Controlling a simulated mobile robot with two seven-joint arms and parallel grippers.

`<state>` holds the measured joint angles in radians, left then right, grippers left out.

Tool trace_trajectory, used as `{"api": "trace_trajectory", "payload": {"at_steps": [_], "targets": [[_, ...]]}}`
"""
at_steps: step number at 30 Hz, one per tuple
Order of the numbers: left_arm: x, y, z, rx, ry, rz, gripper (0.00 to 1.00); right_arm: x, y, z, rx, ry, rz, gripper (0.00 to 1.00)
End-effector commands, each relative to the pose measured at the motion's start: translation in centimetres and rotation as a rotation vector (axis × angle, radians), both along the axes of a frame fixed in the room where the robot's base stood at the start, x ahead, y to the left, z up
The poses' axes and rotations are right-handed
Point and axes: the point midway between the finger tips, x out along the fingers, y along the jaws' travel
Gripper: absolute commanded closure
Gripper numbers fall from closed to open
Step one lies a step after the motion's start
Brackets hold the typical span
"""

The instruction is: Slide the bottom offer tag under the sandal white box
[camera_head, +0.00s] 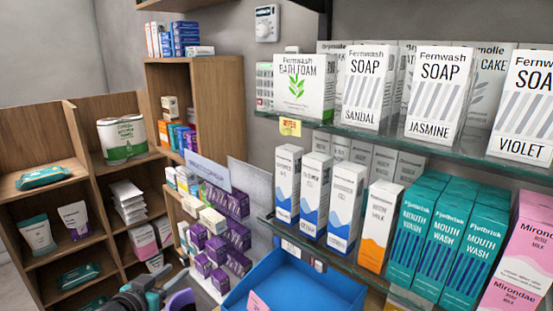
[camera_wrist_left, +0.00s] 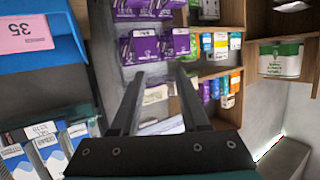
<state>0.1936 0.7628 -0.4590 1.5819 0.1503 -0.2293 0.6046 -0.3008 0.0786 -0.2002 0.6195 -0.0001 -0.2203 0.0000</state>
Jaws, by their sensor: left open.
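The white Fernwash Soap Sandal box (camera_head: 367,88) stands upright on the upper glass shelf, between the Bath Foam box and the Jasmine soap box. A yellow offer tag (camera_head: 290,127) with red lettering hangs at that shelf's front edge, below the Bath Foam box and left of the Sandal box. A white label (camera_head: 291,248) is on the lower shelf's edge. My left gripper (camera_head: 165,285) is low at the bottom of the head view, well below and left of the tag. In the left wrist view its two fingers (camera_wrist_left: 160,75) are apart with nothing between them. My right gripper is out of view.
A blue tray (camera_head: 325,281) with a pink tag (camera_head: 258,300) sits below the shelves. Tall white cartons and teal Mouth Wash boxes (camera_head: 440,232) fill the lower shelf. Purple boxes (camera_head: 215,250) stand near my left gripper. Wooden shelving (camera_head: 83,130) is at left.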

Motion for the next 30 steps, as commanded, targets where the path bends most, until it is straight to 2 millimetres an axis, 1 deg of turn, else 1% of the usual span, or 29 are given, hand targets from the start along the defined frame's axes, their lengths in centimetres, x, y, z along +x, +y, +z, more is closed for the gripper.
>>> {"api": "trace_trajectory", "payload": {"at_steps": [1, 2, 3, 4, 5, 6, 8, 9, 11, 12, 15, 16, 18, 21, 25, 30], "targets": [[0.6, -1.0, 5.3, -0.012, -0.062, -0.044, 0.55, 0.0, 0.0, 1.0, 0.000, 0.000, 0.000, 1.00], [0.8, -1.7, 7.8, -0.023, -0.091, -0.069, 0.55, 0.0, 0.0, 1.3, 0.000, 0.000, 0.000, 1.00], [0.7, -2.8, 11.0, -0.042, -0.126, -0.104, 0.55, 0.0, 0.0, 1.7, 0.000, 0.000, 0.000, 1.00], [0.5, -3.5, 13.4, -0.053, -0.150, -0.132, 0.55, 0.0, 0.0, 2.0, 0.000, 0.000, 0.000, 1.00], [0.2, -4.4, 15.6, -0.063, -0.171, -0.161, 0.55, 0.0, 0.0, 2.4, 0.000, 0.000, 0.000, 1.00], [-0.4, -5.5, 18.4, -0.079, -0.198, -0.198, 0.55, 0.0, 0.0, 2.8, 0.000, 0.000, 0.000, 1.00], [-1.7, -7.2, 22.3, -0.100, -0.229, -0.257, 0.55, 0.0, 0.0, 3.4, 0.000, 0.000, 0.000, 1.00], [-2.7, -8.3, 24.7, -0.112, -0.244, -0.295, 0.55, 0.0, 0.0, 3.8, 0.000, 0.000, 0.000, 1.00], [-4.4, -9.8, 27.6, -0.128, -0.258, -0.348, 0.55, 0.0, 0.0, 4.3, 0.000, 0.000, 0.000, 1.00], [-5.5, -10.7, 29.2, -0.139, -0.264, -0.381, 0.55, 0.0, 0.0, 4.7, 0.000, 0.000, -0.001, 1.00], [-8.1, -12.6, 32.0, -0.157, -0.265, -0.446, 0.55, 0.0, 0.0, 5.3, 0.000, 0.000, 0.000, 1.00], [-8.7, -13.0, 32.6, -0.162, -0.264, -0.462, 0.55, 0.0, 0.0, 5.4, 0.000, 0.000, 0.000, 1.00], [-9.9, -13.7, 33.6, -0.170, -0.260, -0.488, 0.55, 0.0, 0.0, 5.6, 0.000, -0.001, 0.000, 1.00], [-10.8, -14.3, 34.2, -0.179, -0.256, -0.508, 0.55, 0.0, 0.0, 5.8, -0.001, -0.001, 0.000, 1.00], [-10.7, -14.7, 34.4, -0.183, -0.254, -0.512, 0.55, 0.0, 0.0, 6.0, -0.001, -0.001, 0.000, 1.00], [-9.5, -15.7, 34.6, -0.186, -0.257, -0.511, 0.55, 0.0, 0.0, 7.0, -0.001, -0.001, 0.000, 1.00]]}}
